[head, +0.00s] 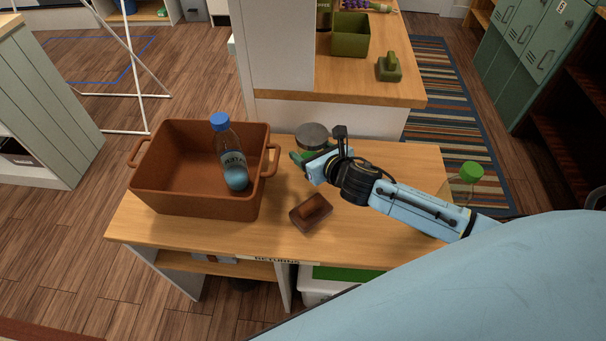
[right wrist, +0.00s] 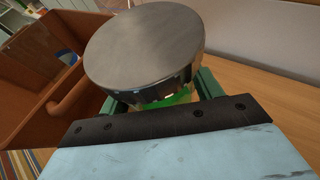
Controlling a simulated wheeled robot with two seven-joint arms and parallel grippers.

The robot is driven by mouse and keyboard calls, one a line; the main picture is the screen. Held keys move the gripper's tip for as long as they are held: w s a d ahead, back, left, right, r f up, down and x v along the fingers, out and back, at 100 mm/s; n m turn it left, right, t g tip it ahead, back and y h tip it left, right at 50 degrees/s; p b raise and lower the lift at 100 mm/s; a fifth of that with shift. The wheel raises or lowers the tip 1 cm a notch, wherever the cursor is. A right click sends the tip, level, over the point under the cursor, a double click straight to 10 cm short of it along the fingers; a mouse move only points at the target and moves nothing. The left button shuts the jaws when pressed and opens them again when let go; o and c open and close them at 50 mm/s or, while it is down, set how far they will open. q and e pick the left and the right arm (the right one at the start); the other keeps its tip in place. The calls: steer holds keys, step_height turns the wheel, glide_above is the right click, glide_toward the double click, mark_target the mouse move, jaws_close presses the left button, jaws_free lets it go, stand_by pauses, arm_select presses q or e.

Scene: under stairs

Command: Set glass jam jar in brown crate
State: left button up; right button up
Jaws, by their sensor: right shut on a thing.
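The glass jam jar (head: 312,135) shows mostly as its round grey metal lid, at the back of the wooden counter just right of the crate. In the right wrist view the jar's lid (right wrist: 145,50) fills the upper middle, with a bit of clear and green body below it. My right gripper (head: 307,156) is shut on the jar, its green fingers on either side. The jar's base is hidden, so I cannot tell whether it touches the counter. The brown crate (head: 198,200) stands at the counter's left; its wall also shows in the right wrist view (right wrist: 75,75). My left gripper is out of view.
A clear bottle (head: 232,160) with a blue cap stands tilted inside the crate. A dark brown block-like object (head: 311,212) lies in front of my right gripper. A green-capped container (head: 469,173) is at the right. A white partition (head: 275,50) rises behind the counter.

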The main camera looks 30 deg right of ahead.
step_height(320, 180, down, 6)
steer(key=shift+r+b, duration=0.1)
steer(key=shift+b, duration=0.9)
steer(key=shift+f, duration=0.2)
steer(key=shift+r, duration=0.1)
steer(key=shift+f, duration=0.2)
steer(key=o, duration=1.5)
steer(key=shift+r, duration=0.15)
